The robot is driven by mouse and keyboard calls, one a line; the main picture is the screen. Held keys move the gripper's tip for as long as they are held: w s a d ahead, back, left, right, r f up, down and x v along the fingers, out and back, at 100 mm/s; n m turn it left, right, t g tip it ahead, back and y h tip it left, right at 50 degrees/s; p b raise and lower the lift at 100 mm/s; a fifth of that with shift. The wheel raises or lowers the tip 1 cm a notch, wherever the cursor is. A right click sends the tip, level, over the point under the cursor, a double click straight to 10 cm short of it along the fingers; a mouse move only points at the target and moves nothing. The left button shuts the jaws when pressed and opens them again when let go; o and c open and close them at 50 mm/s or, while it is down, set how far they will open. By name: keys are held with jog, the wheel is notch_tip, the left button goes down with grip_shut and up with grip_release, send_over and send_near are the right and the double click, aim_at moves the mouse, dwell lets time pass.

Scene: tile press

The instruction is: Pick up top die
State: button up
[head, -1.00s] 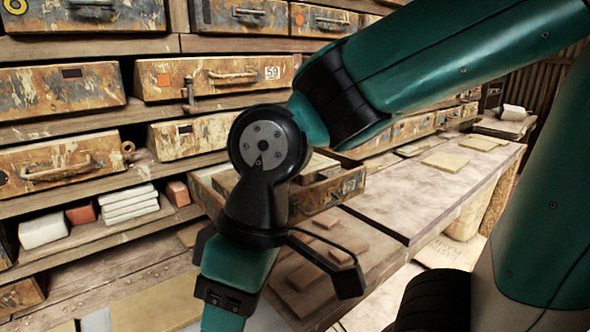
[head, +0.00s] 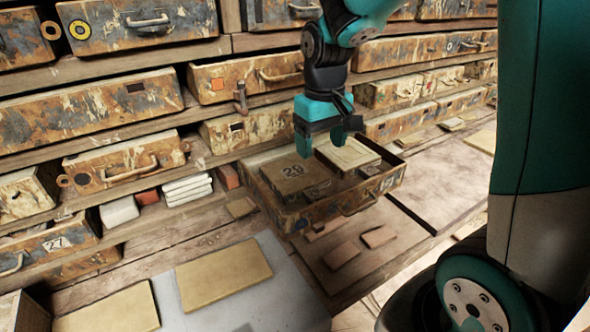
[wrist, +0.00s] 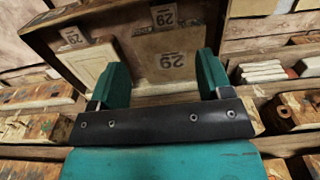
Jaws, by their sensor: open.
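An open drawer (head: 290,219) holds a brown square die (head: 293,180) marked with a number at its left and a cream tile (head: 347,153) at its right. I cannot tell whether the die rests on another. My gripper (head: 320,143) is open and empty, above the drawer, over the gap between die and tile. In the wrist view my gripper (wrist: 162,62) points down into the drawer.
Rusty drawers fill the shelves behind, with a handled one (head: 125,165) at left. Small brown tiles (head: 342,255) lie on the bench in front of the open drawer. Yellowish slabs (head: 222,274) lie on the grey surface at front. White bars (head: 187,190) sit on the shelf.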

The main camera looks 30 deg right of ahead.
jog(key=p, duration=0.1)
send_over(315, 194)
jog(key=f, duration=0.8)
jog(key=shift+s+d, duration=0.1)
jog(key=shift+d, duration=0.1)
jog(key=shift+a+f+p, duration=0.15)
jog(key=shift+f+p, duration=1.1)
jog(key=shift+f, duration=1.35)
jog(key=c, duration=1.3)
grip_shut()
jog(key=shift+r, duration=0.15)
